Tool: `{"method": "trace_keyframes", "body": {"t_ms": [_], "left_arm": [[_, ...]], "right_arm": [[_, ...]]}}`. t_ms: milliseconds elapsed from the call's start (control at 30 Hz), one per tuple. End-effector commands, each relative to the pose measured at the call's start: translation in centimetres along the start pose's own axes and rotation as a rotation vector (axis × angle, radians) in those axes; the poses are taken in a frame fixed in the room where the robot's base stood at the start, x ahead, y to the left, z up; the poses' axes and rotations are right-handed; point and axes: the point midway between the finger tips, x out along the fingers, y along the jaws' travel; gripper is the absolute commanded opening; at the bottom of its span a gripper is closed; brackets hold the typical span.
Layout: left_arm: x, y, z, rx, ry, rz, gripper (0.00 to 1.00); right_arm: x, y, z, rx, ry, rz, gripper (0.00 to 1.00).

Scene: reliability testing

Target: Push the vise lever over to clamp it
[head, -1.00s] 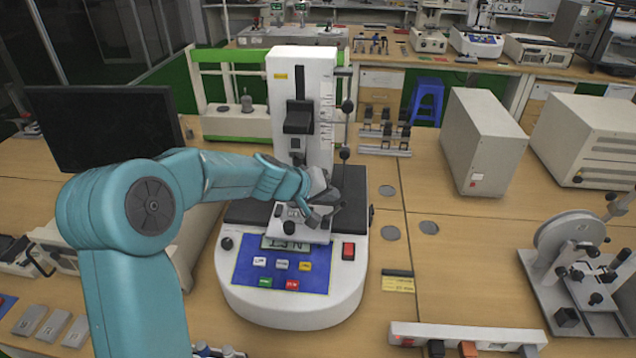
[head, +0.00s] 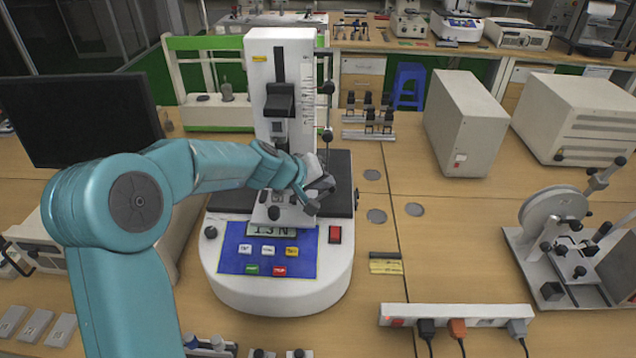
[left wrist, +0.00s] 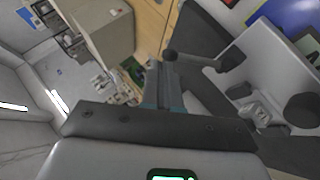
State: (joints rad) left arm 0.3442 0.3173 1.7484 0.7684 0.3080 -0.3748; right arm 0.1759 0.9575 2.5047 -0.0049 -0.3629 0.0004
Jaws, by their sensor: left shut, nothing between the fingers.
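A white test stand (head: 280,75) with a tall column stands on the bench in the head view. A small grey vise (head: 272,213) with dark knobs sits at the front of its base. My left gripper (head: 318,192) is at the vise's right side, shut and empty, and partly hides it. In the left wrist view, the shut fingers (left wrist: 165,82) are beside a dark rod with a rounded end (left wrist: 200,60), which looks like the vise lever. I cannot tell whether they touch. A dark knob (left wrist: 301,107) shows at the right. My right gripper is not in view.
A blue control panel (head: 268,255) with a display is below the vise. A monitor (head: 80,118) stands at the left, grey boxes (head: 468,125) at the right. A power strip (head: 455,313) lies in front.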

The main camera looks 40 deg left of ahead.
Motion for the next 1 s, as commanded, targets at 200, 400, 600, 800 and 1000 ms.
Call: {"method": "trace_keyframes", "body": {"t_ms": [200,400,600,800,1000], "left_arm": [[1.3,0.4,0.9,0.002,-0.001,0.002,0.0],[2.0,0.7,1.4,0.001,0.0,0.001,0.0],[2.5,0.8,1.7,0.001,-0.001,0.001,0.0],[2.6,0.9,1.8,0.0,-0.001,0.001,0.0],[2.6,0.9,1.7,0.0,-0.001,0.0,0.0]], "right_arm": [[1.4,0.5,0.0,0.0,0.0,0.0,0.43],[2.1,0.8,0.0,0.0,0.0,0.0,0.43],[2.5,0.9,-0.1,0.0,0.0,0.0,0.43],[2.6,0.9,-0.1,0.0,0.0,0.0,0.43],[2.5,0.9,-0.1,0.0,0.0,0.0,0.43]]}}
